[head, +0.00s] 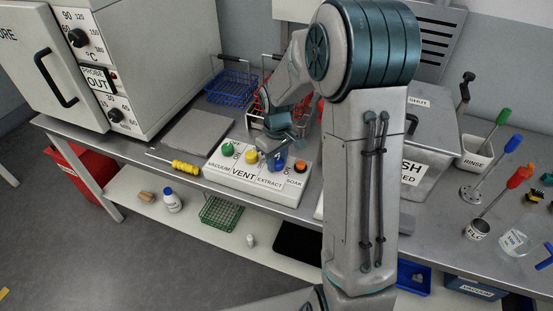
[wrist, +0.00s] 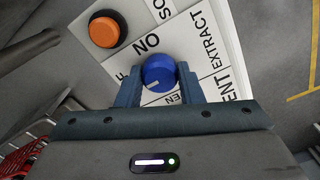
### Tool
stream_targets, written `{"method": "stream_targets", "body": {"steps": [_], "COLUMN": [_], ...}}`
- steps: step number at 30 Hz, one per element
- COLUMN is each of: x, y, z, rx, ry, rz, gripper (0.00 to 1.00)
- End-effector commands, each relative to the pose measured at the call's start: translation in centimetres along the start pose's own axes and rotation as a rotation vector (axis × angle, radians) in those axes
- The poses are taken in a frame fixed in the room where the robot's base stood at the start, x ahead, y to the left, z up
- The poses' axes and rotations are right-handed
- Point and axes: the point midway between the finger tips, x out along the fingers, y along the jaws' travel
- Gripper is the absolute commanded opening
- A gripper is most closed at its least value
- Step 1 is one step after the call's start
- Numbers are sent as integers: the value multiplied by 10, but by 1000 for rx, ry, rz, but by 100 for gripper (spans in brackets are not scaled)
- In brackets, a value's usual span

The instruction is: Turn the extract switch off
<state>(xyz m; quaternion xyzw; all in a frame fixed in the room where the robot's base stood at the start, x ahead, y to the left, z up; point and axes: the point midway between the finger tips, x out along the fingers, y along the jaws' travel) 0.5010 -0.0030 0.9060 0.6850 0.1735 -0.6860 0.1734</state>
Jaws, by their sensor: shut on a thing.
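The white control panel (head: 230,172) sits on the bench with labels VACUUM, VENT, EXTRACT and SOAK. The blue extract knob (head: 279,164) is on it, third from the left. My gripper (head: 274,153) reaches down from above and is shut on this knob. In the wrist view, the two fingers of my gripper (wrist: 159,86) lie on either side of the blue knob (wrist: 158,70). A small pale mark shows on the knob's lower-left part there. The nearby lettering is partly hidden by the knob and fingers, so I cannot tell the switch setting for certain.
The orange soak knob (wrist: 106,29) is close beside my gripper. Yellow (head: 251,156) and green (head: 227,149) knobs stand to the left. A yellow-handled screwdriver (head: 184,168) lies left of the panel. Red (head: 266,108) and blue (head: 232,87) wire baskets stand behind.

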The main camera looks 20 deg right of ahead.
Motion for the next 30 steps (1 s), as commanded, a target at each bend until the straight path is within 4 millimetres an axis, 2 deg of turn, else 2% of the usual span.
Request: {"method": "stream_targets", "body": {"steps": [14, 15, 17, 26, 30], "x": [-3, -3, -3, -2, -13], "y": [2, 2, 1, 1, 1], "z": [-3, -3, -3, -1, -1], "rx": [-15, -15, -14, -13, -12], "ry": [10, 10, 9, 4, 5], "rz": [6, 6, 5, 2, 3], "gripper": [11, 39, 55, 55, 55]}}
